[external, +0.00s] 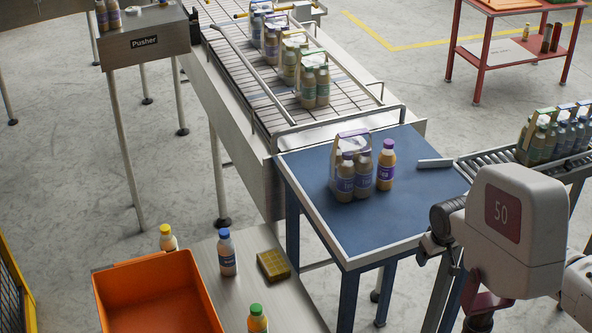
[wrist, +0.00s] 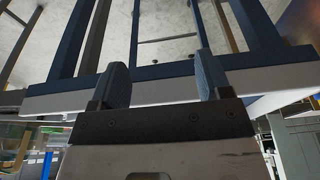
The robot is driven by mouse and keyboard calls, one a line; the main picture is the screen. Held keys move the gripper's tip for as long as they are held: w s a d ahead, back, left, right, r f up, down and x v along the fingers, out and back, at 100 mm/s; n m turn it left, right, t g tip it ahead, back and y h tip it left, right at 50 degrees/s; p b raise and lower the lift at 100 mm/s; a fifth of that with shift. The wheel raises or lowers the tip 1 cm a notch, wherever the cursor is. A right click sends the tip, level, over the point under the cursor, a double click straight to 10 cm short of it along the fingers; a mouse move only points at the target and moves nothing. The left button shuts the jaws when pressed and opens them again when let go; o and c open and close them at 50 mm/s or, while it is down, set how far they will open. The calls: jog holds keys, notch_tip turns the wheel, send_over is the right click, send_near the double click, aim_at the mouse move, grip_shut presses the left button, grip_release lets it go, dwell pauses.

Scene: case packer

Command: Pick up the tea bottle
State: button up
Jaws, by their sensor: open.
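A loose bottle with a purple cap and tan contents (external: 386,166) stands upright on the blue table, just right of a carrier pack of similar bottles (external: 345,178). Other loose bottles are a blue-capped one (external: 227,253), a green-capped one (external: 257,319) and a yellow-capped one (external: 168,238) around the side table. I cannot read which label says tea. My gripper (wrist: 160,80) is open and empty in the wrist view, its two fingers apart in front of the blue table's frame and edge. No bottle shows there. In the external view my gripper cannot be made out.
The blue table (external: 310,205) adjoins the conveyor (external: 275,85), which carries several packs. An orange bin (external: 150,262) and a yellow-brown block (external: 273,265) are at the lower left. A roller track (external: 490,165) with another pack (external: 557,132) is at the right. The blue table's front is clear.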

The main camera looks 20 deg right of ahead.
jog(key=w+r+v, duration=0.1)
jog(key=w+v, duration=0.2)
jog(key=v, duration=1.1)
jog(key=m+t+y, duration=0.7)
jog(key=m+y, duration=0.3)
jog(key=m, duration=1.7)
send_near(387, 158)
jog(key=w+r, duration=0.2)
jog(key=w, duration=0.1)
jog(key=f, duration=0.5)
jog(key=shift+w+a, duration=0.15)
jog(key=shift+a, duration=0.1)
jog(key=shift+a, duration=0.1)
jog(key=shift+x, duration=1.25)
